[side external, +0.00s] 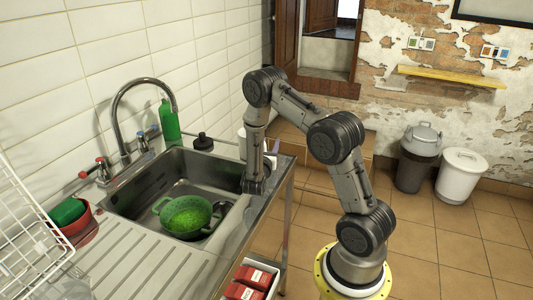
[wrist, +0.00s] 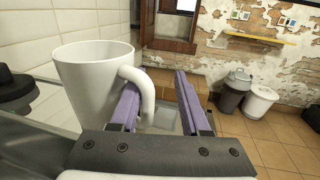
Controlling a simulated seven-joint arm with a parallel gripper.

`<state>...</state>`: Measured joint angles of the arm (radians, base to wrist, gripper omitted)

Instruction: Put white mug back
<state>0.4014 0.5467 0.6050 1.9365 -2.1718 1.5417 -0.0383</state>
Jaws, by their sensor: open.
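The white mug (wrist: 88,82) stands upright, large at the left of the wrist view, with its handle (wrist: 149,98) toward my gripper. My gripper (wrist: 158,82) is open, with purple fingers. The left finger appears inside the handle's loop, and the handle's outer bar lies between the two fingers. I cannot tell whether they touch. In the side view, the mug (side external: 241,138) is mostly hidden behind my arm, on the counter beyond the sink. My gripper (side external: 272,149) is beside it there, with its fingers partly hidden.
The steel sink (side external: 140,182) holds a green colander (side external: 186,215). A green bottle (side external: 169,120) and a dark-capped container (side external: 203,142) stand behind it. A wire dish rack (side external: 30,240) is at the left. Red boxes (side external: 252,277) sit below the counter's front edge.

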